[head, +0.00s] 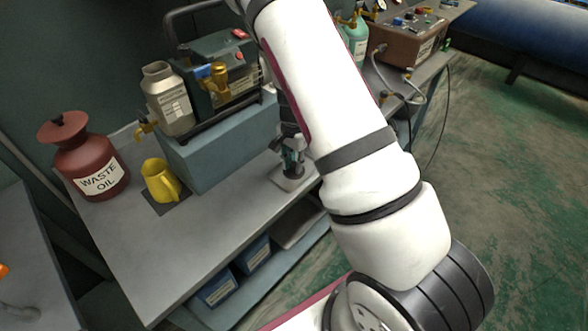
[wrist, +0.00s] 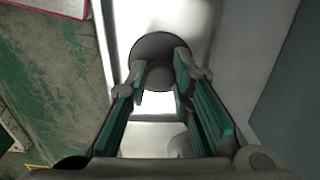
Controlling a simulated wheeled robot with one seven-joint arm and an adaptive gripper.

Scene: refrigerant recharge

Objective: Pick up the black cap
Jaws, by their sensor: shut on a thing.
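In the head view my gripper (head: 291,158) points down over a small pale tray (head: 291,185) near the front edge of the grey workbench (head: 225,208). The cap is mostly hidden by the fingers there, and I cannot tell whether it still touches the tray.
Left of my gripper, a blue-grey block (head: 218,150) carries a dark green pump (head: 225,62) and a grey bottle (head: 167,98). A yellow jug (head: 158,180) and a red waste oil can (head: 88,160) stand farther left. A brown gauge box (head: 405,42) sits behind.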

